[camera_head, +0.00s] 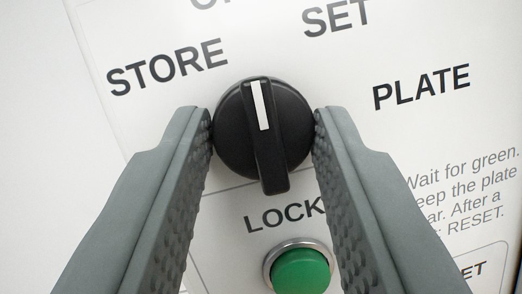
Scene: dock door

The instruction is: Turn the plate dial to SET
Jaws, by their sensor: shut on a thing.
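The dial (292,125) is a round black knob with a raised grip bar and a white pointer line (260,105). The pointer aims up and slightly left, between the SET label (336,18) and a label cut off at the top edge. It is nearer the cut-off label. My gripper (263,128) has its two grey textured fingers against the left and right sides of the knob, shut on it. The STORE label (168,68) is to the upper left and the PLATE label (421,87) to the right.
A green button (301,271) in a metal ring is just below the dial, between my fingers. The LOCK label (285,216) above it is partly hidden by the right finger. The white panel carries small instruction text (465,190) at right, partly covered.

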